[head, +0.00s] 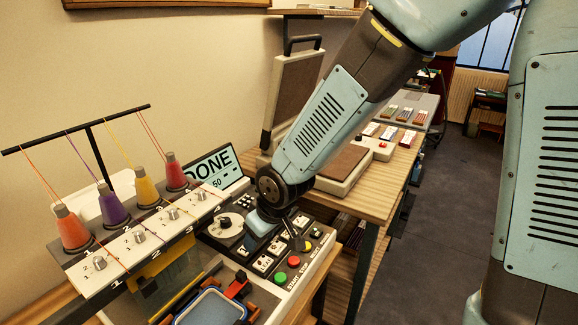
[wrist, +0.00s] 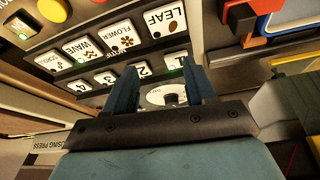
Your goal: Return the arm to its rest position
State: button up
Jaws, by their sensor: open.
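My arm reaches from the upper right of the head view down to the embroidery machine's control panel (head: 262,262). My gripper (head: 250,242) is low over this panel, with its fingertips mostly hidden in that view. In the wrist view my gripper (wrist: 163,80) shows two dark blue fingers spread apart with nothing held between them. A round white dial (wrist: 168,95) with a dark knob lies beyond the gap. Pattern buttons marked LEAF (wrist: 172,22), FLOWER (wrist: 122,40) and WAVE (wrist: 88,50) are above. I cannot tell whether the fingers touch the panel.
Thread cones, including a yellow one (head: 147,190), stand left of my gripper under a black thread rack (head: 85,128). The screen (head: 212,170) reads DONE. An open press (head: 290,100) stands behind my arm. The dark floor (head: 440,220) at the right is clear.

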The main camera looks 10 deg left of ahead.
jog(key=w+d+r+m+t+h, duration=0.1)
jog(key=w+d+r+m, duration=0.15)
jog(key=d+r, duration=0.55)
jog(key=w+d+r+m+t+h, duration=0.1)
jog(key=d+r+m, duration=0.3)
jog(key=d, duration=0.7)
jog(key=s+d+r+m+h, duration=0.1)
jog(key=s+d+r+m, duration=0.1)
jog(key=s+d+r, duration=0.3)
jog(key=s+d+r+m+t, duration=0.1)
jog(key=s+d+r, duration=0.4)
jog(key=d, duration=0.6)
jog(key=shift+s+r+m+h, duration=0.4)
jog(key=shift+s+m, duration=0.1)
jog(key=shift+m, duration=0.25)
jog(key=shift+d, duration=0.1)
jog(key=shift+c, duration=0.5)
